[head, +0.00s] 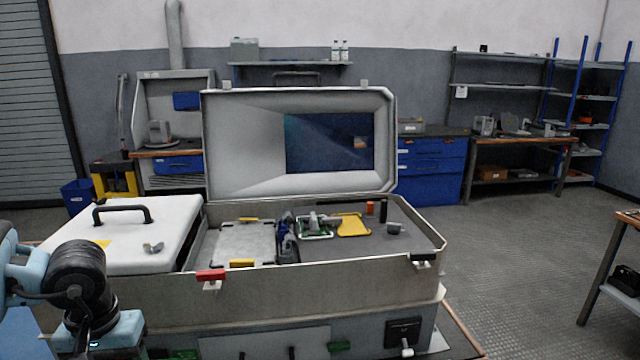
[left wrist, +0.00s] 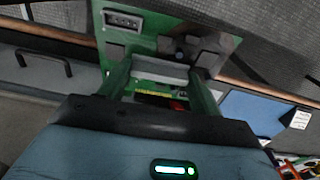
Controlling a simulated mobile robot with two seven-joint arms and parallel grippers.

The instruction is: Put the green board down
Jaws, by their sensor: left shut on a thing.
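The green board (left wrist: 190,32) is in the left wrist view, at the top middle, with a grey connector at its upper left corner and dark parts on it. My left gripper (left wrist: 162,78) is shut on it; the fingers stand on either side of its near part. In the head view my left arm comes in at the lower left, beside the open case (head: 330,283); the board cannot be made out there. My right gripper is in neither view.
The case's inner floor holds a yellow piece (head: 353,225), a small green-edged part (head: 316,226) and a dark blue item (head: 287,240). A white lid with a black handle (head: 122,213) lies at its left. Workbenches (head: 520,141) stand behind.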

